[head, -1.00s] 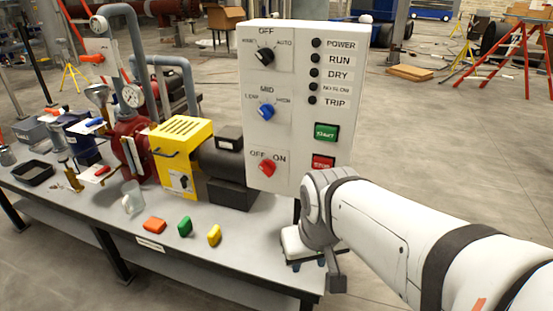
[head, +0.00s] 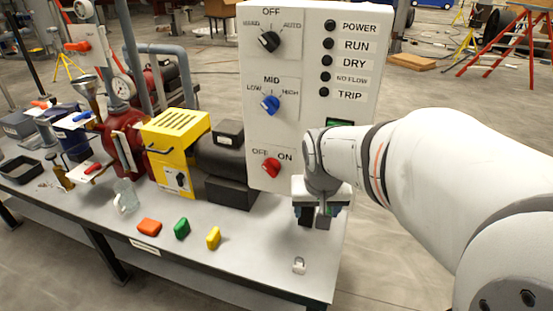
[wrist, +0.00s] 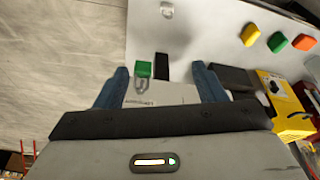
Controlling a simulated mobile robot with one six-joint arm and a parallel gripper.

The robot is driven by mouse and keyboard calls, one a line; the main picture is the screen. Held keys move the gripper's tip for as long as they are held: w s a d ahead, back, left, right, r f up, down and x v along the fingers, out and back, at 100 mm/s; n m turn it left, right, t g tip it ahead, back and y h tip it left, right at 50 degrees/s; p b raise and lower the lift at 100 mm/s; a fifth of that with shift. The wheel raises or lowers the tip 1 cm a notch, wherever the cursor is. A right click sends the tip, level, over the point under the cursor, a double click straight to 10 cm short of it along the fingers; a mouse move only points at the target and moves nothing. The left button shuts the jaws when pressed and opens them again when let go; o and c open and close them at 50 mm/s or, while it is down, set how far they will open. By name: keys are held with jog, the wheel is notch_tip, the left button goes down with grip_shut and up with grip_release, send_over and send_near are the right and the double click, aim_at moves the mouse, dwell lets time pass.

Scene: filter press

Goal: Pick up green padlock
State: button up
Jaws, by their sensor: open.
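The green padlock (wrist: 144,69) shows in the wrist view, its grey shackle pointing toward my gripper. It lies ahead of the gap between my fingers, nearer the left finger. My gripper (wrist: 162,88) is open with blue fingers, and nothing is held. In the head view my gripper (head: 318,213) hangs over the right end of the table, in front of the control panel. I cannot make out the padlock in the head view there; my gripper seems to hide it.
A black strip (wrist: 161,66) lies right beside the padlock. A small pale padlock-like piece (head: 299,265) is near the table's front edge. Orange (head: 149,227), green (head: 182,228) and yellow (head: 213,237) blocks lie left. The control panel (head: 290,150) stands close behind my gripper.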

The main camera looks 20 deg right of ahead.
jog(key=w+d+f+m, duration=0.1)
jog(key=w+d+f, duration=0.2)
jog(key=f, duration=0.1)
jog(key=w+d+f+m+b, duration=0.1)
jog(key=w+d+f, duration=0.1)
jog(key=w+f, duration=0.2)
jog(key=w+d+f+m+h+b, duration=0.1)
jog(key=w+d+f, duration=0.2)
jog(key=w+f, duration=0.1)
jog(key=shift+w+d+f+m, duration=0.15)
jog(key=shift+d+f+m, duration=0.1)
jog(key=shift+d+m, duration=0.05)
jog(key=c, duration=1.1)
jog(key=shift+r, duration=0.15)
